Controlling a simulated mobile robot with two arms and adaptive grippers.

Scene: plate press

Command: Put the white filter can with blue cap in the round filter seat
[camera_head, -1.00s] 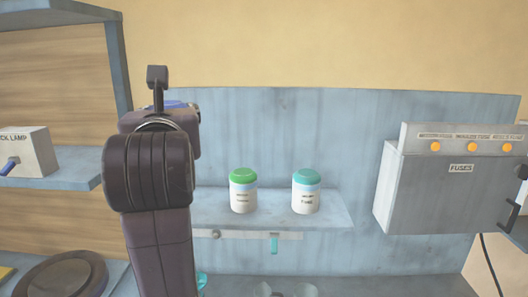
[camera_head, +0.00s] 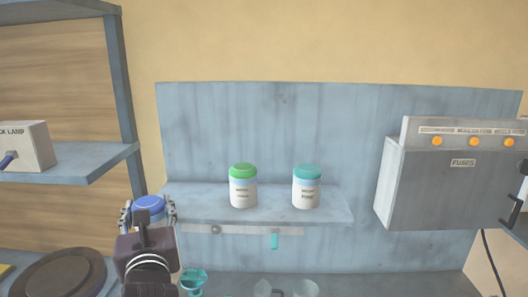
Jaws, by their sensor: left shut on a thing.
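My left gripper (camera_head: 148,212) is at the lower left of the view, with its fingers on both sides of the filter can with the blue cap (camera_head: 149,203). It is shut on this can. Only the blue cap and a little of the can's upper part show; the gripper and wrist hide the rest. The can is in front of the left end of the small shelf. I cannot clearly make out the round filter seat. My right gripper is not in view.
A green-capped can (camera_head: 243,187) and a teal-capped can (camera_head: 306,187) stand on the small shelf (camera_head: 275,205). A grey fuse box (camera_head: 440,185) is at right. A dark round disc (camera_head: 65,275) lies at lower left. A teal cup-like object (camera_head: 194,281) and clear glassware (camera_head: 305,289) stand below.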

